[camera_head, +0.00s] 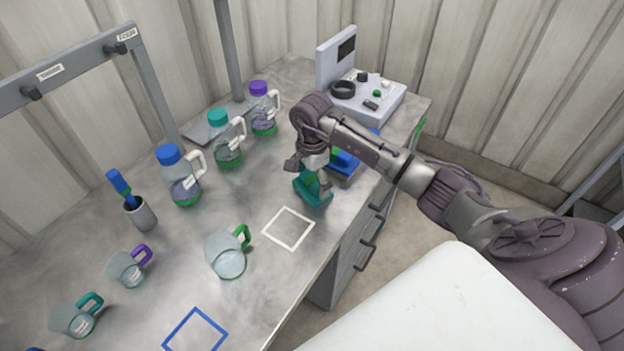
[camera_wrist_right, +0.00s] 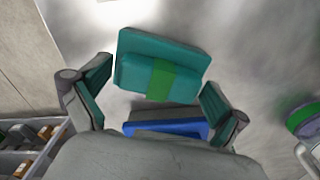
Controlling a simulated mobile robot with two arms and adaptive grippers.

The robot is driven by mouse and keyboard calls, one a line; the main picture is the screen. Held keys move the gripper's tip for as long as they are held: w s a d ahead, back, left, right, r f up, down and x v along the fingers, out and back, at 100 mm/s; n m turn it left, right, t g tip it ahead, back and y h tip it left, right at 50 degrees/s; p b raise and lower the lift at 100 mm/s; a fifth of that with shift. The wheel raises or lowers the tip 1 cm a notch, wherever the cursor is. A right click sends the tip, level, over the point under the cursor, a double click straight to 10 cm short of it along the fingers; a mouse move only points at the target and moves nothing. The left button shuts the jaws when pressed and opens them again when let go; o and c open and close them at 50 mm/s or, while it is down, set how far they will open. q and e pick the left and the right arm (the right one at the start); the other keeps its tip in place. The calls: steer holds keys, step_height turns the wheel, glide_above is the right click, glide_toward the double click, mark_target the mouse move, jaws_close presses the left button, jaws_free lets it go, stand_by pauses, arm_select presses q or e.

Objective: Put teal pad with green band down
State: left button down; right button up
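The teal pad with the green band (camera_head: 313,191) is under my right gripper (camera_head: 310,172), near the table's right edge. In the right wrist view the pad (camera_wrist_right: 150,52) lies between the fingertips of my right gripper (camera_wrist_right: 158,75), with the green band (camera_wrist_right: 161,80) facing the camera. A white outlined square (camera_head: 266,230) lies on the table just left of and below the pad. My left gripper is not in view.
A blue pad (camera_head: 343,162) sits close behind the gripper. A grey device (camera_head: 385,104) stands at the back. Several capped jugs, including a blue-capped one (camera_head: 184,186), line the left. A green-handled beaker (camera_head: 226,256) stands near the white square, which is empty.

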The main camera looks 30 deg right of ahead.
mark_target(312, 180)
steer(key=shift+r, duration=0.45)
step_height(312, 180, up, 12)
steer(key=b, duration=0.3)
steer(key=shift+f, duration=0.25)
steer(key=shift+f, duration=0.1)
